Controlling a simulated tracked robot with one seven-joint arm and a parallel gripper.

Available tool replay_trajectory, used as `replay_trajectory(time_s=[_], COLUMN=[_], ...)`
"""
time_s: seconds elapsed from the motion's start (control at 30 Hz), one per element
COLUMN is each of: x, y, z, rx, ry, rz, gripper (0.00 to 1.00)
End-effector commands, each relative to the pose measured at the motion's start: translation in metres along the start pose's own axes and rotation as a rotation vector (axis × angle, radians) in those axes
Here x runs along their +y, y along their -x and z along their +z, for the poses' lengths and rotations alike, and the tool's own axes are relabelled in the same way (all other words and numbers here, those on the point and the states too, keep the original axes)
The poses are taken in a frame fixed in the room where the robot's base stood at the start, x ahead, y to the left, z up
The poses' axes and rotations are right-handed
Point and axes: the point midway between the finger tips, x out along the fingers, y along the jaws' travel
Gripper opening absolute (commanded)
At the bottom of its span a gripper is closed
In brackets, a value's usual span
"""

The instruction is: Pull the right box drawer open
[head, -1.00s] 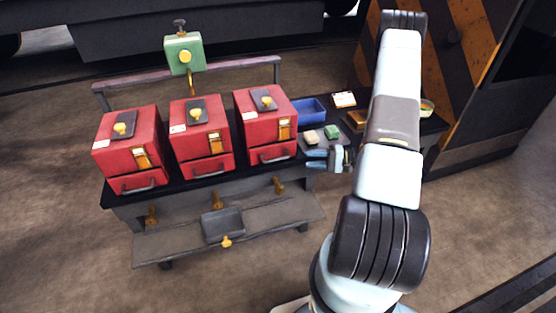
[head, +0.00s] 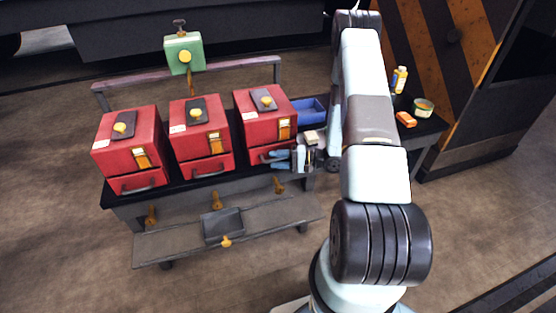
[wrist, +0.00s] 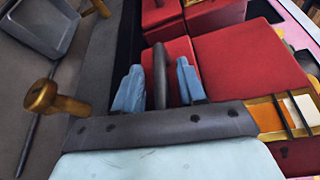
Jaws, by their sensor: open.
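The right red box (head: 265,115) stands at the right end of the row on the bench, with a brass latch on its front. Its drawer (head: 258,157) is at the bottom front and looks shut. My gripper (head: 277,159) is at the right part of that drawer front and hides part of it. In the wrist view my gripper (wrist: 157,88) is open, with blue fingers on either side of the dark drawer handle (wrist: 160,75). The fingers do not close on the handle; whether either touches it I cannot tell. The red drawer front (wrist: 180,60) lies just beyond the fingertips.
The middle red box (head: 200,135) and left red box (head: 128,150) stand to the left. A blue tray (head: 310,107) is behind my gripper. Brass knobs (head: 279,185) stick out below the bench top. A grey tray (head: 223,225) sits on the lower shelf.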

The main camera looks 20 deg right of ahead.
Motion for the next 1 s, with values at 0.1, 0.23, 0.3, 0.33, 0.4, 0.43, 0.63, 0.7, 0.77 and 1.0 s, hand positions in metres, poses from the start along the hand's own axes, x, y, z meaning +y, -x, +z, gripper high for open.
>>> replay_trajectory(time_s=[0.1, 0.23, 0.3, 0.33, 0.4, 0.43, 0.63, 0.7, 0.77, 1.0], x=[0.0, -0.0001, -0.0001, -0.0001, -0.0002, -0.0002, -0.0001, 0.0001, 0.0002, 0.0007], y=[-0.0023, -0.0024, -0.0024, -0.0024, -0.0023, -0.0023, -0.0022, -0.0022, -0.0021, -0.0019], z=[0.0, -0.0001, -0.0001, -0.0001, -0.0001, -0.0001, -0.0001, 0.0, 0.0, 0.0001], rx=[0.0, 0.0, 0.0, 0.0, 0.0, 0.0, 0.0, 0.0, 0.0, 0.0], ry=[0.0, 0.0, 0.0, 0.0, 0.0, 0.0, 0.0, 0.0, 0.0, -0.001], rz=[0.0, 0.0, 0.0, 0.0, 0.0, 0.0, 0.0, 0.0, 0.0, 0.001], gripper=[0.4, 0.4, 0.4, 0.38, 0.32, 0.29, 0.09, 0.03, 0.0, 0.0])
